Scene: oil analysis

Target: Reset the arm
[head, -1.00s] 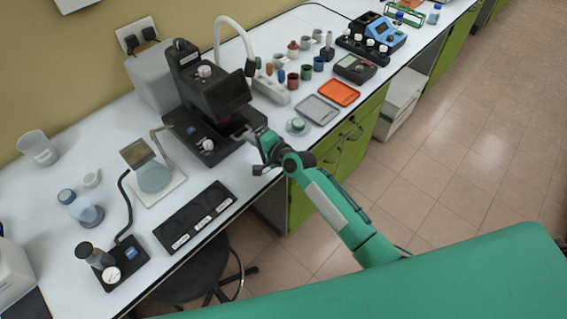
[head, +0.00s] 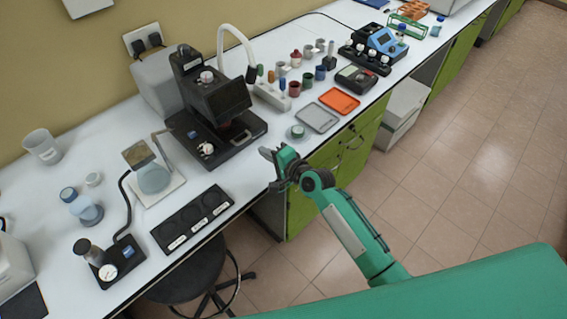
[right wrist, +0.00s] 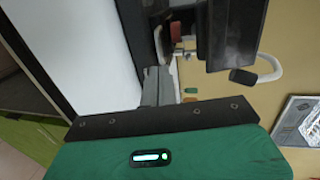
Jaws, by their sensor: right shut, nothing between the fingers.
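My right arm in green comes up from the lower right in the head view. Its gripper (head: 268,154) is at the front edge of the white bench (head: 262,195), in front of the black instrument (head: 216,100), apart from it. The gripper is shut and empty. In the right wrist view the gripper's grey fingers (right wrist: 160,85) show close together, with the black instrument (right wrist: 232,35) beyond them. My left gripper is not in the head view.
A black tray with round wells (head: 193,218), a grey tray (head: 317,117) and an orange tray (head: 339,100) lie near the bench edge. A black stool (head: 190,277) stands below the bench. The tiled floor (head: 450,170) on the right is clear.

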